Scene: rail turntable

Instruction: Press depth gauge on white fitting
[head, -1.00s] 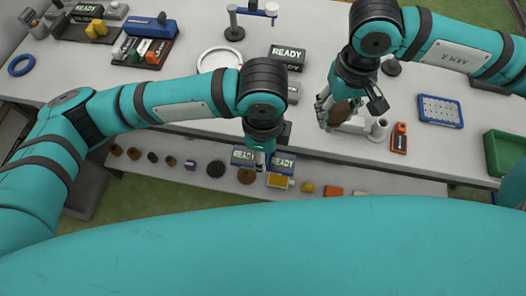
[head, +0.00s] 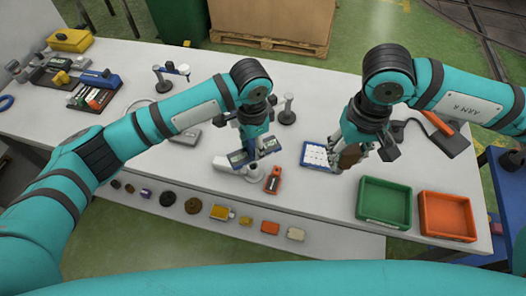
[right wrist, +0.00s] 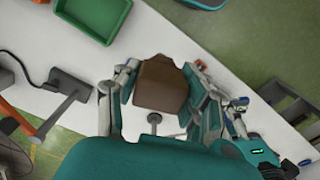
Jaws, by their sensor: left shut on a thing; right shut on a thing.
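My left gripper (head: 254,150) is shut on a dark blue device with grey screen-like faces, which looks like the depth gauge (head: 239,158). It holds it just over the white fitting (head: 226,165) at the table's front edge. The gauge and gripper partly cover the fitting; I cannot tell whether they touch it. My right gripper (head: 350,156) is shut on a brown block (head: 349,154), to the right of the fitting by the blue-rimmed white tray (head: 315,154). The brown block (right wrist: 160,86) also shows between the fingers in the right wrist view.
An orange-and-black tool (head: 273,180) lies just right of the fitting. A green bin (head: 385,222) and an orange bin (head: 447,233) stand at the front right. A lower shelf (head: 310,246) holds several small parts. A grey post (head: 287,112) stands behind.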

